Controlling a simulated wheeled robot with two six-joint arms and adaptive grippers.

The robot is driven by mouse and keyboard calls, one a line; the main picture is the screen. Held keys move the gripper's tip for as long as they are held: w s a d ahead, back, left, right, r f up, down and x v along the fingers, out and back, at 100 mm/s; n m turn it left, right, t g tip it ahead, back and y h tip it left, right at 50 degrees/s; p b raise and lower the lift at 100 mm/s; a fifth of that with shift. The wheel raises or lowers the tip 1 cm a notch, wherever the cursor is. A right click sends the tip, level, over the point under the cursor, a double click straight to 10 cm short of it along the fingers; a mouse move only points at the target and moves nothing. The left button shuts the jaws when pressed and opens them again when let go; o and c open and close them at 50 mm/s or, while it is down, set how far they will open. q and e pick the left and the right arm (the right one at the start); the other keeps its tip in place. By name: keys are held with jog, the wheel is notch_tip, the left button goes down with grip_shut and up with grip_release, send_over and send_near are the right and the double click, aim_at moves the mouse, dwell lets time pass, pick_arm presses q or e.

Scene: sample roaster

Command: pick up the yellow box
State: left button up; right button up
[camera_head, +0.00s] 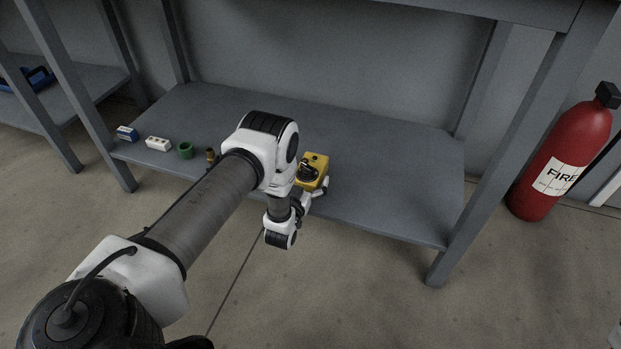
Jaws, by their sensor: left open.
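The yellow box (318,161) sits on the lower grey shelf (390,160), near its front edge and right of the row of small things. My left arm reaches in from the lower left. My left gripper (321,186) is open at the front side of the box, partly hidden by my own wrist. I cannot tell whether its fingers touch the box or stand around it. Part of the box is covered by my wrist. My right gripper is not in view.
Small items stand left on the same shelf: a blue-white block (127,133), a white block (158,143), a green ring-like piece (186,150) and a brown piece (210,155). A shelf post (520,150) and a red fire extinguisher (568,150) stand right. The shelf's right part is clear.

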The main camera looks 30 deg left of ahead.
pick_arm(q)
jog(key=shift+r, duration=0.1)
jog(key=c, duration=1.6)
jog(key=shift+o, duration=0.2)
